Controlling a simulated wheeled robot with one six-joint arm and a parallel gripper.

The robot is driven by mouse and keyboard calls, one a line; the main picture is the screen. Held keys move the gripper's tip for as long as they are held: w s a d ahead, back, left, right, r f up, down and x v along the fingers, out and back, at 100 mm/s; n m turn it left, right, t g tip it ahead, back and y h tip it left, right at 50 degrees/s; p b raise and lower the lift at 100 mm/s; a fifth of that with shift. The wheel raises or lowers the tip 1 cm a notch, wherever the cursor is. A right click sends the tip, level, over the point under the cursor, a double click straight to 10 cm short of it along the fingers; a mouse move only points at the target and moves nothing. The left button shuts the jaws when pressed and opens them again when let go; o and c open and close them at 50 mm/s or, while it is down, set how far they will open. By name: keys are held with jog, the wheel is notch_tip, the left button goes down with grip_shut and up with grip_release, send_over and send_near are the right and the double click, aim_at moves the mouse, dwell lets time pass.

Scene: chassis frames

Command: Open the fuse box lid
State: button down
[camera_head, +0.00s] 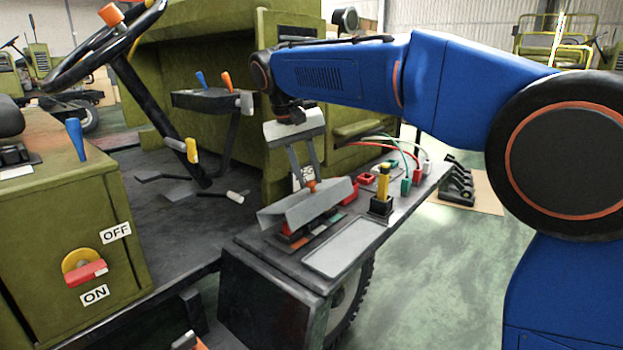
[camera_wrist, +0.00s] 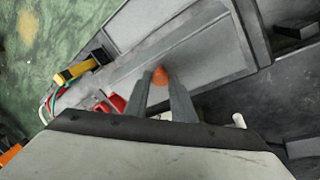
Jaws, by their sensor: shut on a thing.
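The fuse box lid (camera_head: 297,212) is a bent grey metal plate with an orange knob (camera_head: 312,186) on top. It sits over red and green parts on the dark side panel; these show below its edges, so the lid looks tilted or raised, though its exact angle is unclear. My gripper (camera_head: 309,181) reaches down from above with its two grey fingers shut on the orange knob. In the wrist view, the knob (camera_wrist: 160,75) sits at the tips of the two fingers, with grey plate surfaces beyond it. The fuses are mostly hidden by the lid.
A flat light-grey plate (camera_head: 345,248) lies on the panel in front of the lid. A yellow-and-black switch (camera_head: 382,190), red and green connectors and thin wires stand close at right. A lever bracket (camera_head: 215,101) and steering wheel are at left.

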dwell(0.3)
jog(key=c, duration=1.5)
grip_release()
jog(key=shift+a+r, duration=0.1)
jog(key=shift+r, duration=0.05)
jog(key=v, duration=1.7)
jog(key=shift+w+r, duration=0.1)
jog(key=shift+w, duration=0.1)
